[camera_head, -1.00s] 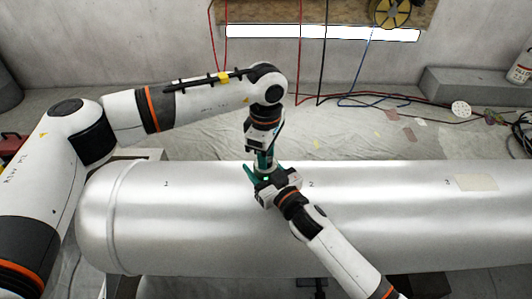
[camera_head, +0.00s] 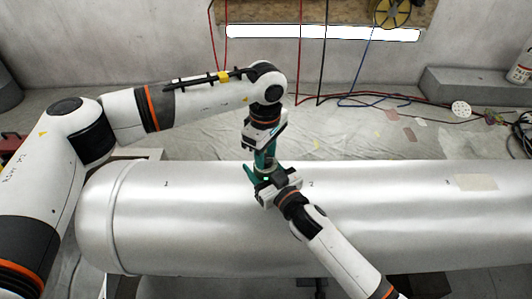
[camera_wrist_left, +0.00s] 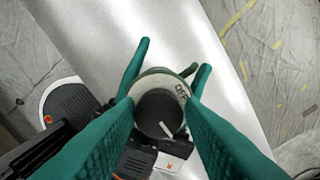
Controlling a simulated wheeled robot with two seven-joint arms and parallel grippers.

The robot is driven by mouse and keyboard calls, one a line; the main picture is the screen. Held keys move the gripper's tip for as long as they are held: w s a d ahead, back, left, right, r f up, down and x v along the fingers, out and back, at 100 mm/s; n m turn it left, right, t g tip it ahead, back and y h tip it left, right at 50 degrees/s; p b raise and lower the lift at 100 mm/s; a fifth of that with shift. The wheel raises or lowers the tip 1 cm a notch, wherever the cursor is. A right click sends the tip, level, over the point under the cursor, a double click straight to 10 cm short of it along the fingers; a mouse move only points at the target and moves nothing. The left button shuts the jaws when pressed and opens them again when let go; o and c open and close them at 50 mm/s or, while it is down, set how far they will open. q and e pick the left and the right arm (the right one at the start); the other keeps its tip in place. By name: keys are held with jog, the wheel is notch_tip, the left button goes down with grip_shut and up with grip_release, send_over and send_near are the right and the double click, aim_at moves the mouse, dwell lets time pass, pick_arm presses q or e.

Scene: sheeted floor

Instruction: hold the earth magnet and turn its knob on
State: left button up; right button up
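The earth magnet (camera_wrist_left: 155,79) stands on the silver tank, a round green body under a dark knob (camera_wrist_left: 158,108) with a pale pointer mark. Its rim reads OFF; the pointer is turned away from that word, towards the lower right in the left wrist view. My left gripper (camera_head: 263,172) comes down from above, its green fingers (camera_wrist_left: 160,103) on both sides of the knob and seemingly closed against it. My right gripper (camera_head: 261,177) reaches in from the lower right, its green fingers on both sides of the magnet's body. In the head view the grippers mostly hide the magnet.
The silver tank (camera_head: 400,215) lies across the view, marked with numbers, with a beige patch (camera_head: 477,182) at right. Cables (camera_head: 420,99) lie on the sheeted floor behind it. A grey block (camera_head: 470,84) stands at the back right. The tank top right of my grippers is clear.

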pick_arm(q)
notch_tip(320, 180, up, 12)
dwell(0.7)
pick_arm(e)
jog(key=o, duration=1.3)
